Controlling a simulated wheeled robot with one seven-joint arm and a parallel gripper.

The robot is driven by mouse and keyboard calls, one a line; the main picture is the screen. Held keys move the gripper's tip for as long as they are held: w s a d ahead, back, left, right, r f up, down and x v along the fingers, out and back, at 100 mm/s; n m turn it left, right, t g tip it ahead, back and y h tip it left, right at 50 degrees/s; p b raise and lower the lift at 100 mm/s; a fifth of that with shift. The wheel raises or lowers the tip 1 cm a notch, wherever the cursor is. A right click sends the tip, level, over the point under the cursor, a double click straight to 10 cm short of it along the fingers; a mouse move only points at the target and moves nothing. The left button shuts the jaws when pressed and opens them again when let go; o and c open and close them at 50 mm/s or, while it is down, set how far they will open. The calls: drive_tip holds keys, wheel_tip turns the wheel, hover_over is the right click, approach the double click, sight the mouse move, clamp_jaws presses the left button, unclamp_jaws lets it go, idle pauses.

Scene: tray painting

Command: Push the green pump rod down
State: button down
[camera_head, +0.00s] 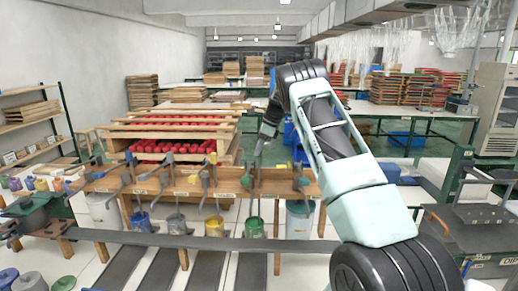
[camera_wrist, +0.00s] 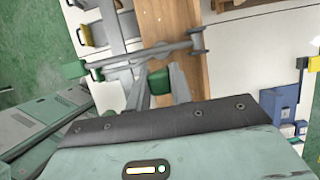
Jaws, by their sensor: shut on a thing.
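The green pump rod's green grip (camera_wrist: 158,82) shows in the wrist view between the two grey fingers of my gripper (camera_wrist: 160,88). My gripper is shut on it. In the head view my gripper (camera_head: 260,148) reaches down over the wooden pump rack (camera_head: 230,182), above the green paint bucket (camera_head: 254,227). The rod's grip is too small and too covered to make out clearly there. A thin rod runs down into the green bucket. How far down the rod stands cannot be told.
Other pumps stand on the rack beside it, over blue, grey and yellow buckets (camera_head: 213,227). A white bucket (camera_head: 299,220) stands to the right. A grey rail (camera_head: 200,242) crosses in front. A grey press (camera_head: 483,212) stands at far right.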

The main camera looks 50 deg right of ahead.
sight(260, 156)
drive_tip(key=shift+f+b, duration=0.45)
drive_tip(key=shift+f, duration=1.45)
drive_tip(key=c, duration=1.2)
unclamp_jaws()
drive_tip(key=shift+f, duration=0.1)
drive_tip(key=shift+c, duration=0.2)
drive_tip(key=b+v, duration=0.3)
drive_tip(key=v, duration=1.4)
drive_tip(key=shift+r, duration=0.3)
